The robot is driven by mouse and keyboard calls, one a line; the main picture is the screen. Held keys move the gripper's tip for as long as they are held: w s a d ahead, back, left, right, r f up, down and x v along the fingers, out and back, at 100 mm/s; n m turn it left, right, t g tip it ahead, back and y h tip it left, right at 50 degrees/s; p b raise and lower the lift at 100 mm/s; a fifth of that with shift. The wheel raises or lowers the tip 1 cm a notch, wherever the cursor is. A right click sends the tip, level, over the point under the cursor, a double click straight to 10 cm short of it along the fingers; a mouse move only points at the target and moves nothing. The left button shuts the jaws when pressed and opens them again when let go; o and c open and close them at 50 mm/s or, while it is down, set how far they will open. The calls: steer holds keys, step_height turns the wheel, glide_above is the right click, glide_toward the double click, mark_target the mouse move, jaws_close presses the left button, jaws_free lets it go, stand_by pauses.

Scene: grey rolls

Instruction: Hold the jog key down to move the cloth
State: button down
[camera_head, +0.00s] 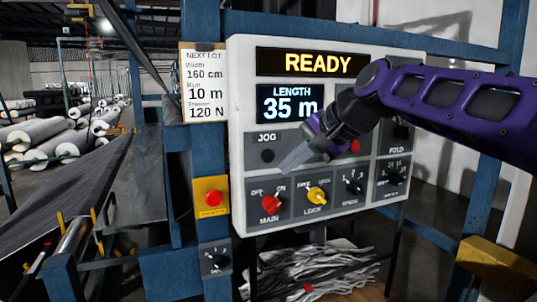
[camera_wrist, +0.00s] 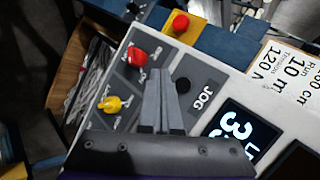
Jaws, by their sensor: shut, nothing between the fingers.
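The jog key (camera_head: 267,155) is a round black button under the label JOG on the light control panel (camera_head: 240,80). In the wrist view the jog key (camera_wrist: 183,86) sits just right of my fingers. My gripper (camera_head: 284,170) is shut and empty, its fingertips in front of the panel, right of and below the key. In the wrist view its fingertips (camera_wrist: 158,72) lie close together; I cannot tell whether they touch the panel. The upper display (camera_head: 320,63) reads READY, and the length display (camera_head: 290,104) reads 35 m. Dark cloth (camera_head: 85,175) stretches over the machine at left.
Below the key are a red MAIN knob (camera_head: 270,203), a yellow knob (camera_head: 317,195) and a black speed knob (camera_head: 353,185). A red button on a yellow box (camera_head: 212,198) is left of the panel. A lot card (camera_head: 204,85) hangs beside it. My forearm covers the panel's upper right.

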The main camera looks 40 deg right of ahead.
mark_target(267, 162)
steer(key=shift+w+d+p, duration=0.15)
steer(key=shift+w+d, duration=0.05)
steer(key=shift+w, duration=0.65)
steer(key=shift+w+d+p, duration=0.2)
steer(key=shift+w+d, duration=0.05)
steer(key=shift+w, duration=0.6)
steer(key=shift+w+d+p, duration=0.15)
steer(key=shift+w+d, duration=0.05)
steer(key=shift+w, duration=0.65)
steer(key=shift+w, duration=0.4)
steer(key=shift+w+d, duration=0.15)
steer(key=shift+w, duration=0.25)
stand_by(4.7)
